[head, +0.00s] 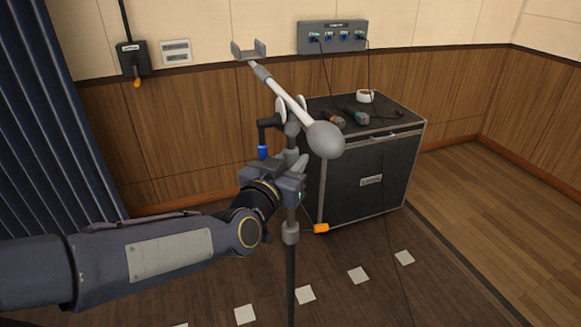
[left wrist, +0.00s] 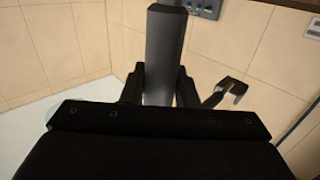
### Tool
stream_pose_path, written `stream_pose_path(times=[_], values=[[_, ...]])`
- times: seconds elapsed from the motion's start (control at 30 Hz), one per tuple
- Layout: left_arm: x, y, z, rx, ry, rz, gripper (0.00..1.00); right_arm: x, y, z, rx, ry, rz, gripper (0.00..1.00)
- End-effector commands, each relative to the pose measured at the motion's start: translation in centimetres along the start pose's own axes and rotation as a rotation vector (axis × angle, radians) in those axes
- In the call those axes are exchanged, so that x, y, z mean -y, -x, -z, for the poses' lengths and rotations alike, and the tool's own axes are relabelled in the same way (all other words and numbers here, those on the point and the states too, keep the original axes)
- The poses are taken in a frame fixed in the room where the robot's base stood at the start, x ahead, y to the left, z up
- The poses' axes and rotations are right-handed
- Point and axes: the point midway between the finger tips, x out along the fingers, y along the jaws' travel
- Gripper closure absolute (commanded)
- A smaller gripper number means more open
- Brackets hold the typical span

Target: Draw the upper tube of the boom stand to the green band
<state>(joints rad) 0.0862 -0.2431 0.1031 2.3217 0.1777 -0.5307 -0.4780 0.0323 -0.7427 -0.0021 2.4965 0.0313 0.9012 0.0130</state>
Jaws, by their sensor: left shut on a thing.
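The boom stand has a dark lower tube (head: 290,270) with a grey collar (head: 290,233) and an orange-tipped lever (head: 320,228) at its side. Its boom (head: 285,90) tilts up to the left, with a grey counterweight (head: 325,139) at the near end and a cradle (head: 248,50) at the far end. My left gripper (head: 297,170) is shut on the stand's upright above the collar and hides much of the upper tube. In the left wrist view, the grey upper tube (left wrist: 164,50) stands between the two fingers. I cannot make out the green band. My right gripper is not in view.
A black case (head: 365,180) stands behind the stand, with microphones (head: 356,117) and a roll of white tape (head: 366,96) on top. Blue curtains (head: 45,110) hang at left. Pale floor marks (head: 305,294) lie around the stand. Floor at right is clear.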

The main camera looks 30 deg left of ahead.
Motion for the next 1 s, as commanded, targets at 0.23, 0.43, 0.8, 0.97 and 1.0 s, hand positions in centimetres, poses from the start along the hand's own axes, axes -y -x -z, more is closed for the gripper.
stream_pose_path(times=[0.23, 0.43, 0.8, 0.97, 1.0], values=[[0.1, 0.1, 7.6, -0.026, -0.003, 0.005, 1.0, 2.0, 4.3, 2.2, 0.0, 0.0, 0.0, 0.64], [0.1, 0.1, 10.0, -0.026, -0.002, 0.005, 1.0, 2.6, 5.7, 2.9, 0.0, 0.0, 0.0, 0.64], [0.1, 0.1, 10.4, -0.026, -0.003, 0.005, 1.0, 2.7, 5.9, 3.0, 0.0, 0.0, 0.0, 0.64], [0.1, 0.1, 10.4, -0.024, -0.003, 0.005, 0.66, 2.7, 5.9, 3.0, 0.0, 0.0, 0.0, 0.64], [0.1, 0.1, 10.3, -0.023, -0.003, 0.004, 0.61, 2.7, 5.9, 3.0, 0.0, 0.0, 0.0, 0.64]])
